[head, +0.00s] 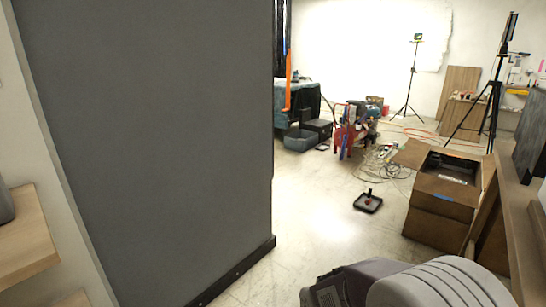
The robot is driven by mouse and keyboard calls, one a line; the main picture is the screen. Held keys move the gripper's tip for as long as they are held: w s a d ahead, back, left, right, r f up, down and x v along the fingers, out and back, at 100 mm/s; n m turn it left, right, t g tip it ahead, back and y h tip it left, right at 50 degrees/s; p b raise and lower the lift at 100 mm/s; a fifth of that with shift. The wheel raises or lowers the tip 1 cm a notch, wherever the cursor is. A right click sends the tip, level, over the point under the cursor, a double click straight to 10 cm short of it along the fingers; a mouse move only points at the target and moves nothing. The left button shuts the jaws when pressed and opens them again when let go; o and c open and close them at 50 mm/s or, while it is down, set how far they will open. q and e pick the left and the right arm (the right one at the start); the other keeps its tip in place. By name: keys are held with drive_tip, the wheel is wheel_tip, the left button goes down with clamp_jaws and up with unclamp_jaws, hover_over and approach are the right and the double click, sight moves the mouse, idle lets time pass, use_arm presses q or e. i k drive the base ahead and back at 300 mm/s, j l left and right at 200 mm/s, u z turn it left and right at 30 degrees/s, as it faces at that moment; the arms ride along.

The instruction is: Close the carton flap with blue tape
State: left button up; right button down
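A brown cardboard carton (430,228) stands on the floor at the right of the head view. Its top is open and dark contents show inside. A short strip of blue tape (443,197) lies on the sloping near flap (460,190), close to its lower edge. Another flap (408,152) sticks out to the left at the back. A large grey rounded part, which seems to be my own arm, fills the bottom right in front of the carton. Neither gripper's fingers can be made out.
A tall dark grey panel (150,140) blocks the left half. A black tray (368,203) lies on the floor left of the carton. Cables (385,162), a tripod (490,105) and clutter stand behind. A wooden ledge (522,225) runs along the right. Open floor lies between.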

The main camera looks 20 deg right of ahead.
sight(448, 190)
drive_tip(key=i+l+z, duration=0.2)
drive_tip(key=i+z, duration=1.2)
drive_tip(key=i, duration=0.35)
drive_tip(key=i+j+z, duration=0.2)
drive_tip(key=i, duration=0.3)
drive_tip(key=i+j+z, duration=0.2)
drive_tip(key=i, duration=0.3)
drive_tip(key=i+j+z, duration=0.2)
drive_tip(key=i+j, duration=0.15)
drive_tip(key=i, duration=0.15)
